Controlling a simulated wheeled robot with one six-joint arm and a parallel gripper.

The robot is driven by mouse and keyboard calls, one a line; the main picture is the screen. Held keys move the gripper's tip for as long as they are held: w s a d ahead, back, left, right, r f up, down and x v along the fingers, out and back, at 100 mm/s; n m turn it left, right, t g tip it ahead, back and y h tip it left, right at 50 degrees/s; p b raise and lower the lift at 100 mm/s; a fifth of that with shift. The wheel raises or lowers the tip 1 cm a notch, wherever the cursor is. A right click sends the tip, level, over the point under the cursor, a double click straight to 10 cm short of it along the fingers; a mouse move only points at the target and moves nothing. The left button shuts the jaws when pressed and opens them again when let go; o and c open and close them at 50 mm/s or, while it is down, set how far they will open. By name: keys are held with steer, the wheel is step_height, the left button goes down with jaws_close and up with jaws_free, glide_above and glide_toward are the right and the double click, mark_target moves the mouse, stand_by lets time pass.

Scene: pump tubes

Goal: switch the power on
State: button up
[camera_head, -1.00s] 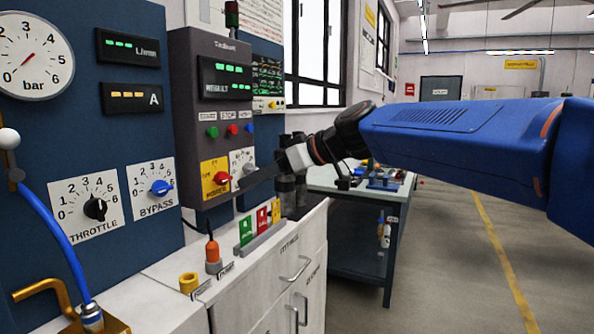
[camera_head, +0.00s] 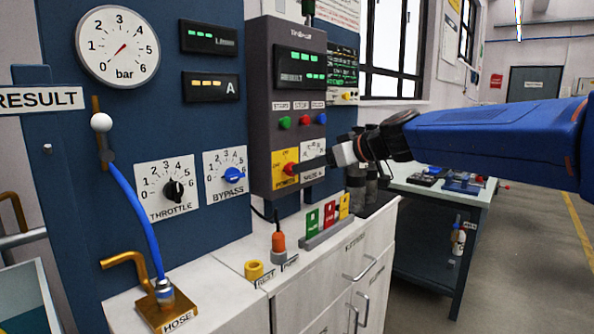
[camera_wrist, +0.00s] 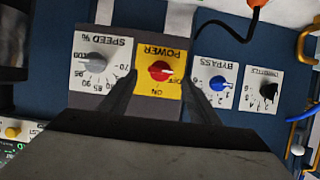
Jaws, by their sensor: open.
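The power switch (camera_head: 291,169) is a red knob on a yellow plate, low on the grey control box. In the wrist view the picture is upside down, and the knob (camera_wrist: 160,71) sits between my two fingers, with its pale mark toward the right, near the OFF label. My gripper (camera_head: 303,167) comes in from the right at the plate, and its fingers (camera_wrist: 160,92) are apart with the knob in the gap. I cannot tell whether a finger touches the knob. The gripper partly hides the speed dial (camera_wrist: 97,60) in the head view.
The bypass knob (camera_head: 234,175) and throttle knob (camera_head: 174,191) are on the blue panel to the left. Green and red buttons (camera_head: 305,120) sit above the switch. Upright colored tags (camera_head: 328,214) and an orange-capped plug (camera_head: 278,243) stand on the white cabinet below.

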steer(key=shift+x, duration=3)
steer(key=shift+f, duration=0.1)
steer(key=c, duration=1.1)
